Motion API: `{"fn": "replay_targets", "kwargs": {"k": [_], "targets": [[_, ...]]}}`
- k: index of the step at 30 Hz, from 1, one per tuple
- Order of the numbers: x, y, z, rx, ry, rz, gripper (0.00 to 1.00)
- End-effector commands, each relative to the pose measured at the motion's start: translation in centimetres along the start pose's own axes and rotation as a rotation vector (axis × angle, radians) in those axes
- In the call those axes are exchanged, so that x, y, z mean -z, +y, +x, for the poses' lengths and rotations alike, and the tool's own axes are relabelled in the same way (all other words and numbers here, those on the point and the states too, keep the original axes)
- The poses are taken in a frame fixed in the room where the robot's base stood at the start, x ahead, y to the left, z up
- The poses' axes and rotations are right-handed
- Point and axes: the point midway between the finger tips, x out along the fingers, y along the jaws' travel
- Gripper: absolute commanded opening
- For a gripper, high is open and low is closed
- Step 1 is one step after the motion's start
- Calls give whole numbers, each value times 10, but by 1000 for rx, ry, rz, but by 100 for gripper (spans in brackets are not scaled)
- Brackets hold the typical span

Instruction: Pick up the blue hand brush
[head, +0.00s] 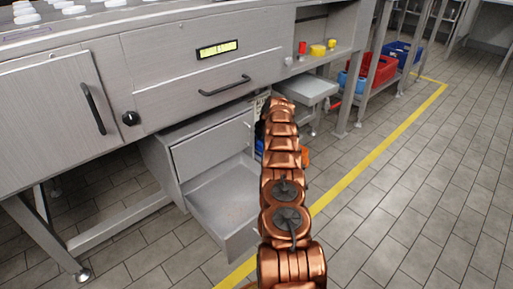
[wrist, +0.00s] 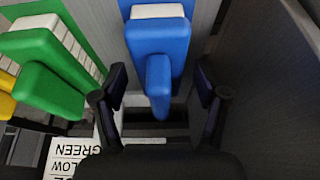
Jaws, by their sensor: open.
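The blue hand brush (wrist: 158,42) is in the upper middle of the wrist view, with white bristles at its top edge and its blue handle pointing toward me. My gripper (wrist: 161,84) is open, with one dark finger on each side of the handle and visible gaps between. No finger visibly touches the brush. In the head view my copper arm reaches toward the bench, and its end hides most of what lies there; a small bit of blue shows beside it, which I cannot identify.
A green brush (wrist: 50,65) and part of a yellow brush (wrist: 6,103) are close on the left. A label card (wrist: 72,155) lies below them. A grey wall (wrist: 270,90) stands on the right. In the head view, an open drawer (head: 220,200) is left of my arm.

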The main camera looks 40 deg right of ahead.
Motion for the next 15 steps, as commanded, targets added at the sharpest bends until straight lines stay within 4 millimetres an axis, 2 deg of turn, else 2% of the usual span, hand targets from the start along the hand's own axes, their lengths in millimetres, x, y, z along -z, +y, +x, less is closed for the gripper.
{"fn": "replay_targets", "kwargs": {"k": [6,15], "targets": [[1,0,0,0,1,-1,73],[0,0,0,-1,1,-1,43]]}}
